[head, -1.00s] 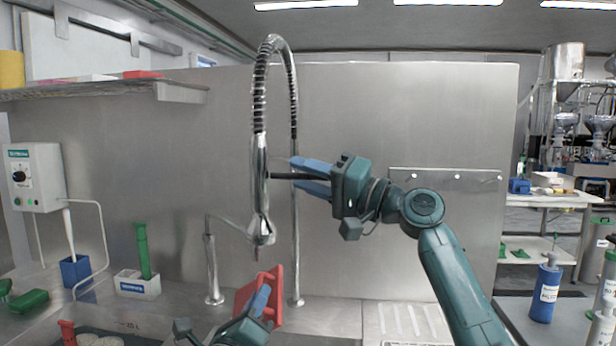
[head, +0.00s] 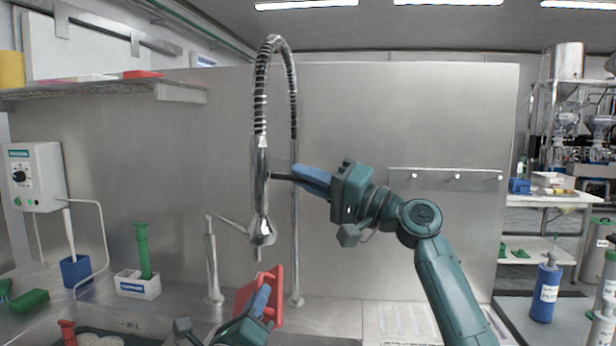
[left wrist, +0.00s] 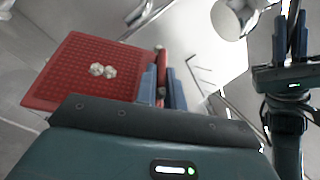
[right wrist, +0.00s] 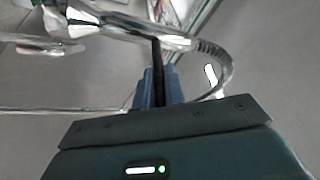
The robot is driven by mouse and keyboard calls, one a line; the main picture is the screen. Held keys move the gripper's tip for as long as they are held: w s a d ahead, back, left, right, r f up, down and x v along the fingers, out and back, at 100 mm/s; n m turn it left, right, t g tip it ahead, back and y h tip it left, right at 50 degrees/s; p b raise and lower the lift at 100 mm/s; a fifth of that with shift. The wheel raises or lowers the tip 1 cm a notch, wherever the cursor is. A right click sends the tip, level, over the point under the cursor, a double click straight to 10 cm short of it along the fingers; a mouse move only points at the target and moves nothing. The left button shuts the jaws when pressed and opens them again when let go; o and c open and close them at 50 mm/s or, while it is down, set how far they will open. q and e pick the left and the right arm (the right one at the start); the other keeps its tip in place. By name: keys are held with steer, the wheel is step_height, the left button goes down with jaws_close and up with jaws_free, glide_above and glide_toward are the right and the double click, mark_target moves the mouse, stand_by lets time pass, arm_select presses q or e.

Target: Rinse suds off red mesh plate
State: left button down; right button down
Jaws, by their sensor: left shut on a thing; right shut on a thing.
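My left gripper (head: 262,303) is shut on the edge of the red mesh plate (head: 243,294), which is tilted below the spray head. My right gripper (head: 300,178) is shut on the black lever (head: 284,177) of the metal sprayer (head: 260,190). The lever (right wrist: 158,60) also shows between its blue fingers in the right wrist view. The sprayer hangs nozzle down, above and apart from the plate. No water is visible.
A coiled metal hose (head: 262,90) arches above, with its upright pipe (head: 295,230) behind. A short tap (head: 212,262) stands left of the sprayer. A white holder (head: 138,285) with a green-handled tool and a blue cup (head: 76,271) stand on the counter at left.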

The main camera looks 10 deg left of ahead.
steer(key=shift+f+t+y, duration=0.3)
steer(key=c, duration=1.5)
jaws_free()
steer(key=v, duration=1.2)
